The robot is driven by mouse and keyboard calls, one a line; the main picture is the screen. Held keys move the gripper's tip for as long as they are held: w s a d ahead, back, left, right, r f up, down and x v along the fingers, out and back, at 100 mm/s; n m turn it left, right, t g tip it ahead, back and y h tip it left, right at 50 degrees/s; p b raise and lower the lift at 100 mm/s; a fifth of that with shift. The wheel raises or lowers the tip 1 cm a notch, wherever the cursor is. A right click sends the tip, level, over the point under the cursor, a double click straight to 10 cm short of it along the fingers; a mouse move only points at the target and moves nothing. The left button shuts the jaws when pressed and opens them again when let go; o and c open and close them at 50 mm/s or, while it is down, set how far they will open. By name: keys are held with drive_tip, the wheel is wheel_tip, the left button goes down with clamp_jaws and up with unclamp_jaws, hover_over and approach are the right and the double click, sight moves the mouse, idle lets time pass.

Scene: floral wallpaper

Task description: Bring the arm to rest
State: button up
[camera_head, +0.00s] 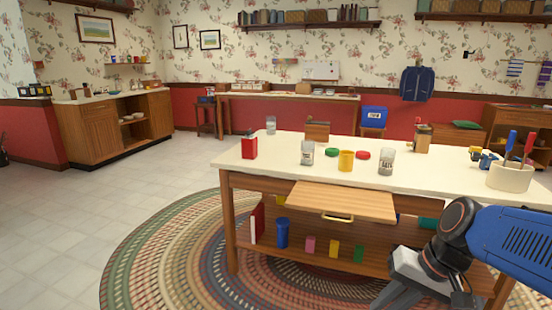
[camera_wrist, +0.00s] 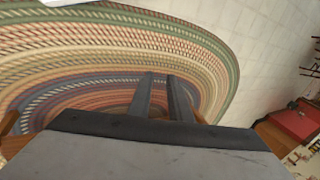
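My gripper (camera_wrist: 161,80) shows in the wrist view with its two dark fingers apart and a gap between them. Nothing is held; the braided rug (camera_wrist: 120,30) is seen beyond the fingertips. In the head view my gripper (camera_head: 388,296) is at the bottom right, in front of the table (camera_head: 235,160) and below its top, pointing down and left. The fingertips run near the lower picture edge there.
The table's drawer (camera_head: 345,200) is pulled out toward me. A red container (camera_head: 249,148), a yellow cup (camera_head: 346,161), jars and a tool holder (camera_head: 510,177) stand on top. The lower shelf holds a blue cup (camera_head: 282,233) and blocks. Floor at left is clear.

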drive_tip(key=s+d+r+n+t+h, duration=0.2)
drive_tip(key=s+d+n+h, duration=0.1)
drive_tip(key=s+d+h, duration=0.1)
drive_tip(key=shift+s+d+t, duration=0.3)
drive_tip(key=shift+s+d, duration=0.25)
drive_tip(key=shift+s, duration=0.05)
